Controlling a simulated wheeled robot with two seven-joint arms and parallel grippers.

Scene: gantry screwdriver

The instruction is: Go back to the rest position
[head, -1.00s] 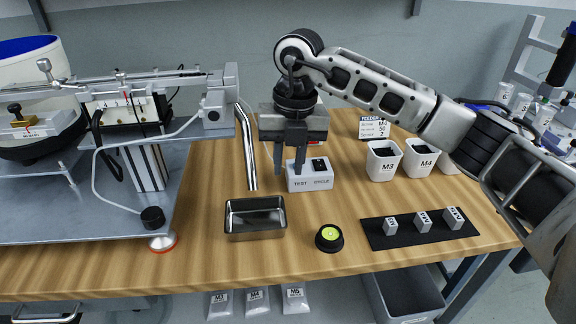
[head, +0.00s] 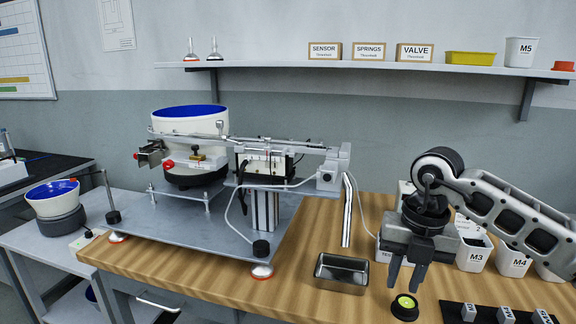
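My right gripper (head: 405,276) hangs pointing down over the right part of the wooden bench (head: 190,258), in front of the test box, which it mostly hides. Its two fingers are apart with nothing between them. The round black button with a yellow-green top (head: 405,303) is just below the fingers in the picture. My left gripper is not in view.
The feeder machine (head: 265,168) fills the bench's left and middle. A metal tray (head: 341,272) and bent chute (head: 347,210) are left of my gripper. White bins M3 (head: 474,256) and M4 (head: 513,262) stand to the right. A shelf (head: 370,67) runs along the wall.

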